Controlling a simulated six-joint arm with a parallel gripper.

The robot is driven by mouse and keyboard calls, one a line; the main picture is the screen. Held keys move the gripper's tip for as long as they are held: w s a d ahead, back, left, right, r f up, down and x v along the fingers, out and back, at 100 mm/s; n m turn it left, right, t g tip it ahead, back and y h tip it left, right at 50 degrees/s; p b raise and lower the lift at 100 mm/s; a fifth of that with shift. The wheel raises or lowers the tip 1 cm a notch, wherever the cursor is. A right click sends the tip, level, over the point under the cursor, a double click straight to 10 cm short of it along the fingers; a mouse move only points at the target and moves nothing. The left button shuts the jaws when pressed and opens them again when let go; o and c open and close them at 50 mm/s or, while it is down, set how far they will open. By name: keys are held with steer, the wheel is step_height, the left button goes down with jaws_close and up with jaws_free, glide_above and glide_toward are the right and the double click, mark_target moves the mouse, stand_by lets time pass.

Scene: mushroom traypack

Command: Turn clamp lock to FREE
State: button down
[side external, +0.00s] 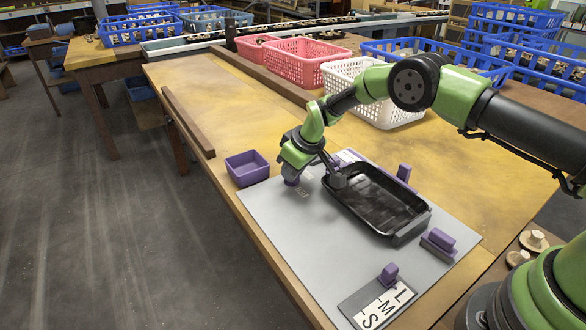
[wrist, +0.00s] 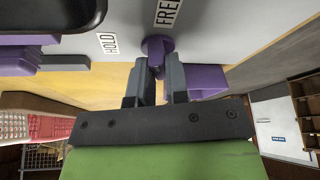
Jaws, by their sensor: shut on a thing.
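The purple clamp lock knob (wrist: 157,46) stands on the grey board between the fingers of my gripper (wrist: 157,84) in the wrist view. My gripper is shut on it. The white HOLD label (wrist: 108,43) lies left of the knob, and the FREE label (wrist: 168,11) lies above it in the picture. In the side view my gripper (side external: 292,181) points down at the board's left part, and its fingers mostly hide the knob. I cannot tell exactly which label the knob points to.
A purple bin (side external: 247,168) stands just left of the grey board (side external: 290,235). Purple blocks (side external: 403,172) (side external: 441,238) flank the tray. An L-M-S plate (side external: 385,306) with a purple knob (side external: 388,273) lies at the front. Pink (side external: 305,65) and white baskets (side external: 398,113) stand behind.

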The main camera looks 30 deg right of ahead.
steer(key=shift+a+m+h, duration=0.1)
steer(key=shift+m+h, duration=0.7)
steer(key=shift+m, duration=1.1)
steer(key=shift+w, duration=0.1)
steer(key=c, duration=1.1)
jaws_free()
steer(key=shift+r, duration=0.1)
steer(key=v, duration=0.9)
steer(key=shift+s+r, duration=0.3)
steer(key=shift+s, duration=0.05)
